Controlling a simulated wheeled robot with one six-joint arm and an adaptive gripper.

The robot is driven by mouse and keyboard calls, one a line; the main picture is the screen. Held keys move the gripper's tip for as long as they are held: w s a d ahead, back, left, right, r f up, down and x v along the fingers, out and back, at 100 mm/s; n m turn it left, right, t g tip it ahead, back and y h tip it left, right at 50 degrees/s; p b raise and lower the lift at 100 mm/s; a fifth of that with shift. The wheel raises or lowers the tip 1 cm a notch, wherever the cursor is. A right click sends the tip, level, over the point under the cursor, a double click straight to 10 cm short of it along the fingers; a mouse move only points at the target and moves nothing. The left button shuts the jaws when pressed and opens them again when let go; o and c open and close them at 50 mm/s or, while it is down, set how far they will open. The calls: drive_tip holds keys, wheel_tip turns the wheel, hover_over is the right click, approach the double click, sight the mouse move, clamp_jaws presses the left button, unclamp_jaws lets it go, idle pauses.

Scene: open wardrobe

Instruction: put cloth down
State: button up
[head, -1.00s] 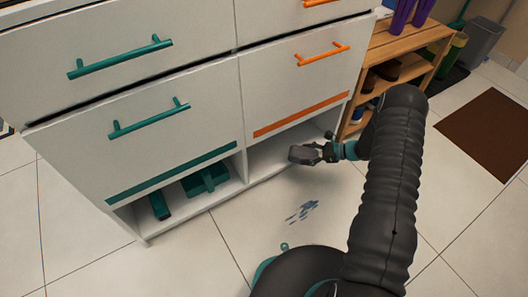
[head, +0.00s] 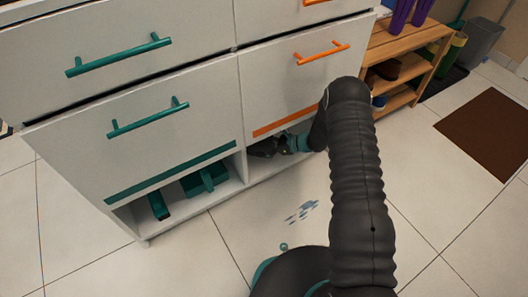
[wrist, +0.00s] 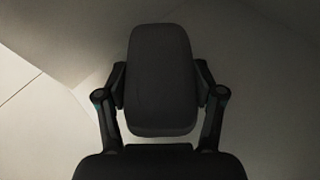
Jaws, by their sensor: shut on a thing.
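My gripper (head: 282,147) is inside the open lower right compartment (head: 262,188) of the white cabinet, under the orange strip. It is shut on a dark grey, slab-shaped thing with rounded corners, which looks to be the cloth (wrist: 160,75). In the wrist view the two fingers grip its sides. It also shows dimly in the head view (head: 262,149), partly hidden by the cabinet front. I cannot tell whether it touches the compartment floor.
The lower left compartment holds a green dustpan-like thing (head: 204,180) and another green item (head: 158,206). A blue-grey smear (head: 301,212) marks the floor. A wooden shoe rack (head: 415,62) stands right of the cabinet, near a brown mat (head: 490,132).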

drive_tip(key=shift+f, duration=1.5)
drive_tip(key=shift+f+b, duration=0.15)
drive_tip(key=shift+b, duration=0.2)
drive_tip(key=o, duration=1.2)
drive_tip(key=shift+o, duration=0.2)
